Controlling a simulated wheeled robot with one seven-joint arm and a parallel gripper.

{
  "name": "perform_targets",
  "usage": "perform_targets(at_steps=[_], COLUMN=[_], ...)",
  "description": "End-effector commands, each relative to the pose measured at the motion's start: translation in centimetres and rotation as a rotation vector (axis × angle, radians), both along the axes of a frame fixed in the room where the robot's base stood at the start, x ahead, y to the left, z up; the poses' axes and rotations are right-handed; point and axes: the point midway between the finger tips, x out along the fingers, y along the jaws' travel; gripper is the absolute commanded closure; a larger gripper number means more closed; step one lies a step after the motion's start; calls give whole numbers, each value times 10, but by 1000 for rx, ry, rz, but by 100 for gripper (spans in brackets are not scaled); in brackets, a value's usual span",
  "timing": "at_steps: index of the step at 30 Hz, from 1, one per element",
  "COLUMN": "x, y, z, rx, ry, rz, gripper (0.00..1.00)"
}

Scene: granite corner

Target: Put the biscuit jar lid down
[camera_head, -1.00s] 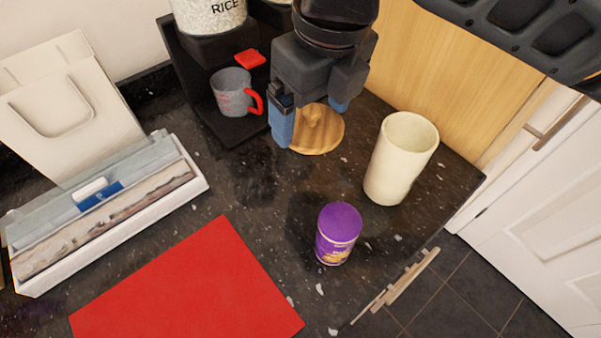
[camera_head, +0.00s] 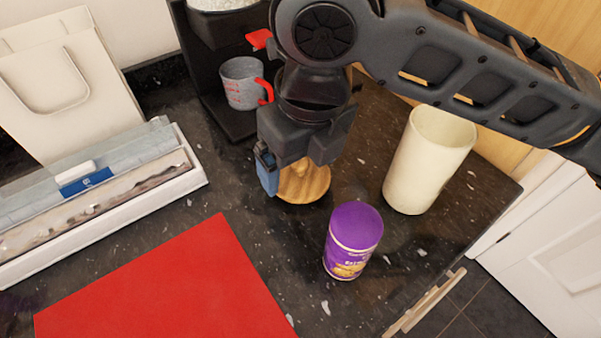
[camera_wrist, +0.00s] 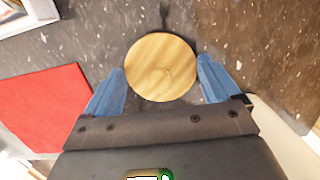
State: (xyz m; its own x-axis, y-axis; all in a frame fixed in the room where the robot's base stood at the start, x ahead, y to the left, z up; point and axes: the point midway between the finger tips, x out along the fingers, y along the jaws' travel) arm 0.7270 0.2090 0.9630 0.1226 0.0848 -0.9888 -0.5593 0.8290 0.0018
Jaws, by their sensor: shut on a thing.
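In the head view the right finger is mostly hidden. The lid is over the dark counter; I cannot tell whether it touches. A cream open-topped jar (camera_head: 425,165) stands upright to the right, apart from the lid.
A purple tub (camera_head: 352,240) stands in front, right of the lid. A red mat (camera_head: 165,285) lies at front left. A white tray (camera_head: 195,178) is at left. Dark counter (camera_head: 225,190) left of the lid is bare.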

Motion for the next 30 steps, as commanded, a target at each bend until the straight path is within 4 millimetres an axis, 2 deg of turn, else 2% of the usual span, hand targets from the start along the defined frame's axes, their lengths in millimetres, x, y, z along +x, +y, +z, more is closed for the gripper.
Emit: perform_targets(at_steps=[1,3,15,16,18,30], x=[0,0,0,0,0,0], y=[0,0,0,0,0,0], z=[-12,-16,-19,-18,-18,-12], rx=[0,0,1,1,1,1], ry=[0,0,-1,-1,-1,-1], rz=[-1,-1,0,0,0,0], gripper=[40,40,40,9,2,0])
